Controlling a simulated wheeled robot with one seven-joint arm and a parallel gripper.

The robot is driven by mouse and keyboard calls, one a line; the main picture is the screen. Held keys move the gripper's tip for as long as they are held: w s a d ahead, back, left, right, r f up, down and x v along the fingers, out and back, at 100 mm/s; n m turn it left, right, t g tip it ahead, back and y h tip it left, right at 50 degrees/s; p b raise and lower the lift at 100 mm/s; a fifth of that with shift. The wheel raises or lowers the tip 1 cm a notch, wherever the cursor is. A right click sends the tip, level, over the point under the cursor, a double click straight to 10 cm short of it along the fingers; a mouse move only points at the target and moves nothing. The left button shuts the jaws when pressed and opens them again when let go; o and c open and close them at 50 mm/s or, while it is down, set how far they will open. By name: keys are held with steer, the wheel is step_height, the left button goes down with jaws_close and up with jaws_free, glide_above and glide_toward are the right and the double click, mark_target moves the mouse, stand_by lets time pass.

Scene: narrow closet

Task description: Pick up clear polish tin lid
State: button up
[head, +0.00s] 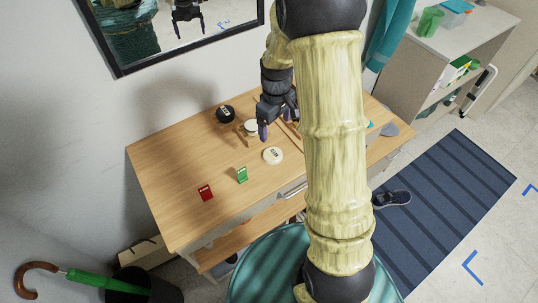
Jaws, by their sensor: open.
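A cream round lid or tin with dark lettering (273,156) lies on the wooden table in the head view; it looks like the clear polish tin lid, but its lettering is too small to read. My gripper (276,121) is open above the table, behind this cream disc and apart from it. A second pale round tin (251,127) stands just left of my gripper, with a brown item close to it. A black round tin or lid with a pale label (225,114) lies farther left. My arm hides part of the table's right side.
A framed mirror (180,30) hangs behind. A shoe (392,199) is on the striped blue rug (455,200). The table's left end is clear.

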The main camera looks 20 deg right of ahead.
steer(key=p, duration=0.1)
glide_above(273, 154)
steer(key=f, duration=0.8)
steer(key=shift+w+d+f, duration=0.1)
steer(key=shift+d, duration=0.15)
steer(key=shift+a+f+p, duration=0.1)
steer(key=shift+f+p, duration=0.45)
steer(key=shift+p, duration=0.05)
steer(key=shift+a+f+p, duration=0.15)
steer(key=shift+f+p, duration=0.45)
steer(key=shift+f, duration=1.45)
steer(key=c, duration=1)
